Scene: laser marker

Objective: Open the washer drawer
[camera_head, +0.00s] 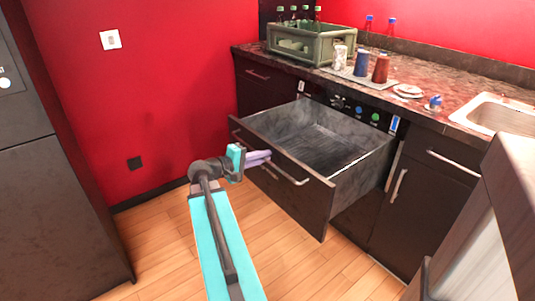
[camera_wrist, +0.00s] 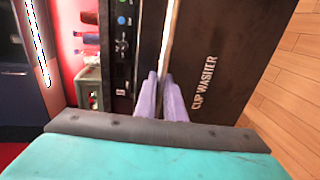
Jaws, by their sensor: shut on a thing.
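The washer drawer (camera_head: 300,195) is pulled well out from the dark counter, and its grey, empty-looking inside shows from above. Its metal bar handle (camera_head: 290,173) runs along the front. My gripper (camera_head: 266,157), with pale purple fingers, is at the left part of this handle. In the wrist view, the fingers (camera_wrist: 160,78) are closed around the handle bar (camera_wrist: 168,40). The drawer front (camera_wrist: 230,45) beside them carries the words "CUP WASHER". The exact contact is partly hidden by the fingers.
A control panel (camera_head: 358,110) with blue and green buttons sits above the drawer. The counter (camera_head: 440,88) holds a green bottle crate (camera_head: 312,47), several cups and a sink (camera_head: 505,115). A cabinet door (camera_head: 410,205) stands right of the drawer. Wooden floor (camera_head: 165,235) is clear in front.

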